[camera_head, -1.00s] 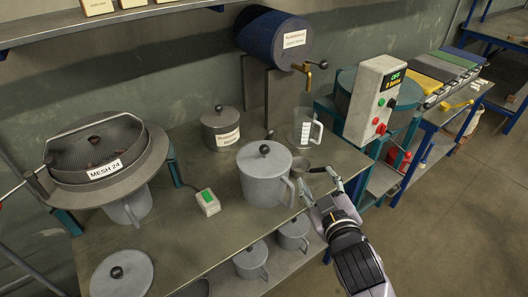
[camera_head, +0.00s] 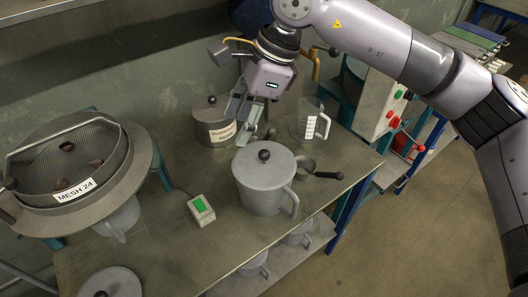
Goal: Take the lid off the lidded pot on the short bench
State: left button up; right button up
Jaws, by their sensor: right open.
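A grey pot (camera_head: 263,190) with a side handle stands upright on the bench (camera_head: 165,235), its flat lid (camera_head: 264,161) on and a dark round knob on top. A smaller dark grey pot (camera_head: 216,126) with a paper label, lid and knob stands behind it to the left. My right gripper (camera_head: 240,128) is open and empty. It points down between the two pots in the picture, just right of the labelled pot and above and behind the larger pot's knob. I cannot tell whether it touches the labelled pot. My left gripper is not in view.
A sieve marked MESH 24 (camera_head: 75,193) stands at left. A small green-buttoned box (camera_head: 201,210) is in the middle. Another lid (camera_head: 110,284) is at front left. My right arm covers the upper right.

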jog(key=w+d+r+t+h, duration=0.2)
jog(key=w+d+h, duration=0.15)
jog(key=d, duration=0.35)
jog(key=p, duration=0.4)
send_over(265, 151)
jog(key=d, duration=0.1)
jog(key=f, duration=1)
jog(key=shift+s+f, duration=0.3)
jog(key=shift+s, duration=0.05)
jog(key=shift+f, duration=0.35)
jog(key=f+p, duration=0.2)
jog(key=f, duration=0.1)
jog(key=a+f+p, duration=0.1)
jog(key=shift+w+f+p, duration=0.25)
jog(key=shift+w+p, duration=0.05)
jog(key=shift+f, duration=0.45)
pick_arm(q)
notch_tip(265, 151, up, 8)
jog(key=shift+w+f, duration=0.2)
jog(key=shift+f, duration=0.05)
pick_arm(e)
grip_shut()
